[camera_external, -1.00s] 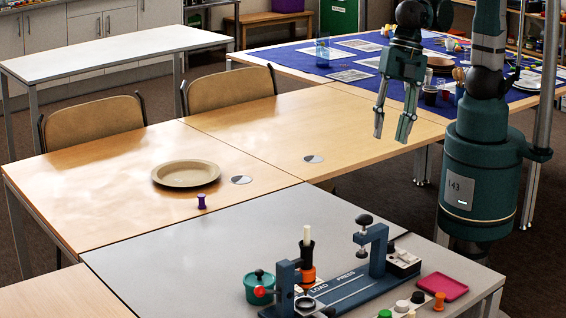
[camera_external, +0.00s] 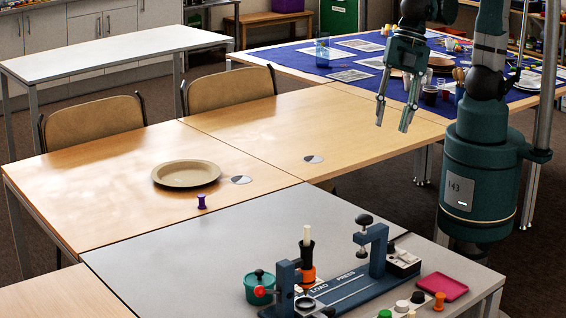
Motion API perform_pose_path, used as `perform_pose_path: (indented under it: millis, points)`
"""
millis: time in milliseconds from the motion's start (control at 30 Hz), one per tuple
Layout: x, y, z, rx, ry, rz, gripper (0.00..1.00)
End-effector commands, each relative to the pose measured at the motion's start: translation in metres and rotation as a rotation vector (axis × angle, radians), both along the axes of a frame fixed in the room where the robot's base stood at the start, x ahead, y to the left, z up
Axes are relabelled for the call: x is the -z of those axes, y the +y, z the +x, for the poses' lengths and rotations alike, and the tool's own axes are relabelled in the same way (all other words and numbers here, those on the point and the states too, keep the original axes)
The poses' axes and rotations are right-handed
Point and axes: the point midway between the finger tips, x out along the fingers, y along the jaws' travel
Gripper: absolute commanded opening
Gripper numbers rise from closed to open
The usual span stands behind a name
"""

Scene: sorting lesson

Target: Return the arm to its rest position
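My gripper (camera_external: 393,115) hangs in the air over the right part of the wooden table (camera_external: 270,125), with its fingers pointing down. Its two fingers are spread apart and nothing is between them. My arm rises from the base at the right of the view. The gripper touches nothing that I can see.
A tan plate (camera_external: 186,174) and a small purple spool (camera_external: 201,202) stand on the wooden table. A blue press fixture (camera_external: 345,290), a teal pot (camera_external: 259,288) and a pink tray (camera_external: 443,287) are on the grey table (camera_external: 200,265). A blue-covered table (camera_external: 290,57) stands behind.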

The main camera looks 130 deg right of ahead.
Motion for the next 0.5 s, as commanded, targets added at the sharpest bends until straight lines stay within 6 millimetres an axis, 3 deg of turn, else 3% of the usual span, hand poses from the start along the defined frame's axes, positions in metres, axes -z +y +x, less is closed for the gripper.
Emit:
perform_pose_path:
  millis: [500]
  points:
    - [-0.0024,-0.0026,-0.0043,0.023,-0.007,0.008,0.33]
